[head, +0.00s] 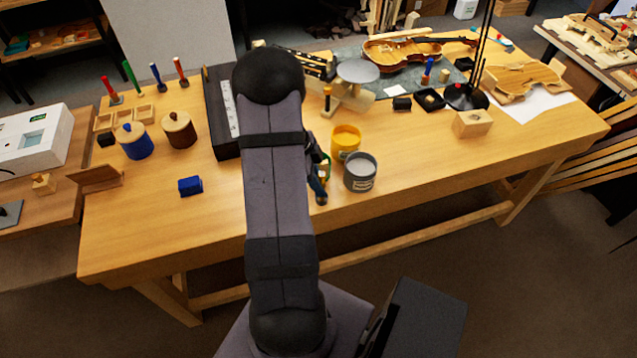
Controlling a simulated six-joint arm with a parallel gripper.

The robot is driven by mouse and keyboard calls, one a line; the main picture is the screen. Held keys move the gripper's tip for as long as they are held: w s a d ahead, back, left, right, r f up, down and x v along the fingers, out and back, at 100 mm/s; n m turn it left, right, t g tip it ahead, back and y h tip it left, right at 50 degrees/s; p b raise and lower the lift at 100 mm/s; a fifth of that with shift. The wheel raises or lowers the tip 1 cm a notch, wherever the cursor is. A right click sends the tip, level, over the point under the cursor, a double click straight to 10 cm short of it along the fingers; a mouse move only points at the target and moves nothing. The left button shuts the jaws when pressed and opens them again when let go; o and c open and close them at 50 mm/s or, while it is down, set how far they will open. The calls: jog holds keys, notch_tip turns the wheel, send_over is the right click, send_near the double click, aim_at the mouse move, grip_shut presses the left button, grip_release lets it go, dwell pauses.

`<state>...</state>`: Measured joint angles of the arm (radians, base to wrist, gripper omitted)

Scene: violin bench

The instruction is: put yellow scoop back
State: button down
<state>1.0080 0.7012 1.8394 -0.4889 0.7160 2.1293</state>
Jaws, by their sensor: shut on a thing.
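My gripper (320,178) is low over the front part of the bench, just right of my arm and beside the tins. My arm hides much of it. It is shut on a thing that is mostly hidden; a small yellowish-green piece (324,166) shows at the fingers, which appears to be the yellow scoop. Its shape cannot be made out. A yellow open tin (346,143) stands just right of and behind the gripper. A grey open tin (360,174) stands in front of it, close to the gripper's right side.
On the left stand a blue lidded pot (135,141), a brown lidded pot (179,130) and a blue block (190,186). A black case (220,115) lies behind my arm. A round-topped stand (357,72) and a violin (402,52) are farther back. The bench's right front is clear.

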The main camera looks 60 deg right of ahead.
jog(key=shift+f, duration=0.15)
jog(key=c, duration=1.7)
grip_release()
jog(key=shift+r, duration=0.25)
jog(key=b+v, duration=0.3)
jog(key=v, duration=0.9)
